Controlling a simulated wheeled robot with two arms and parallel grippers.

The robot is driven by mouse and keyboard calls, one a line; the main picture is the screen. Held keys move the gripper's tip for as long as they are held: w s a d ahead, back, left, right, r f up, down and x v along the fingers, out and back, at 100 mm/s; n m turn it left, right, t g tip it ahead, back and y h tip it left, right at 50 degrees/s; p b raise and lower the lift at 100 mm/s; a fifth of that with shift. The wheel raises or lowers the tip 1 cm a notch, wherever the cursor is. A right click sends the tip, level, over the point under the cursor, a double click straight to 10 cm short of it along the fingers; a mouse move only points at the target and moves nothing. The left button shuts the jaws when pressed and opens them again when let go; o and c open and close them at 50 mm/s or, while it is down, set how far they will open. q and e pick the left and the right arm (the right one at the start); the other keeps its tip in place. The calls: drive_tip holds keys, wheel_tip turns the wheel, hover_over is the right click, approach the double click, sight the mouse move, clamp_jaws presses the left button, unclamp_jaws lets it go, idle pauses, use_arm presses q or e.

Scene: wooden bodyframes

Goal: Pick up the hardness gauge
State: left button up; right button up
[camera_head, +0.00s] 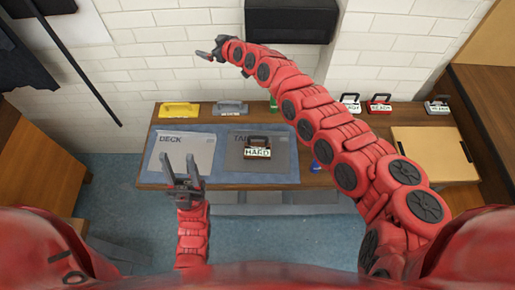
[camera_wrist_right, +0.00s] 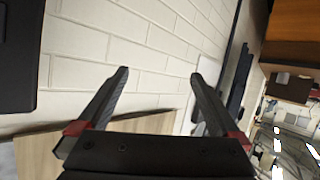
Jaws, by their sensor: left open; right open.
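A dark device with a handle and a white label reading "HARD" (camera_head: 258,152), which I take as the hardness gauge, sits on the dark grey "TA…" panel (camera_head: 280,168) on the bench. My left gripper (camera_head: 179,158) is open and empty, pointing up in front of the "DECK" panel, left of the gauge and apart from it. My right gripper (camera_head: 207,52) is raised high before the brick wall, up and left of the gauge. In the right wrist view it is open and empty (camera_wrist_right: 160,75), facing white brick; the gauge is not visible there.
The light "DECK" panel (camera_head: 181,152) lies left on the bench (camera_head: 150,176). A yellow item (camera_head: 179,110) and a grey one (camera_head: 230,108) stand behind. Handled items labelled "READY" (camera_head: 379,104) stand at back right, near a light wooden board (camera_head: 432,155). My right arm crosses above the bench.

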drive_tip(key=s+f+n+g+h, duration=0.1)
drive_tip(key=s+f+n+g, duration=0.25)
drive_tip(key=s, duration=0.35)
drive_tip(key=n+g+h+b, duration=0.1)
drive_tip(key=n+g+h, duration=0.3)
drive_tip(key=g+h, duration=0.35)
hover_over(258, 148)
drive_tip(key=shift+t, duration=0.4)
wheel_tip(258, 148, down, 18)
drive_tip(key=shift+f, duration=0.65)
drive_tip(key=shift+s+f, duration=0.1)
drive_tip(key=shift+f, duration=0.25)
drive_tip(key=f, duration=0.1)
drive_tip(key=f+p, duration=0.1)
drive_tip(key=f, duration=0.1)
drive_tip(key=shift+s+a+p, duration=0.1)
drive_tip(key=shift+a+p, duration=0.15)
drive_tip(key=shift+p, duration=0.05)
drive_tip(key=shift+d+f, duration=0.15)
drive_tip(key=shift+f, duration=0.6)
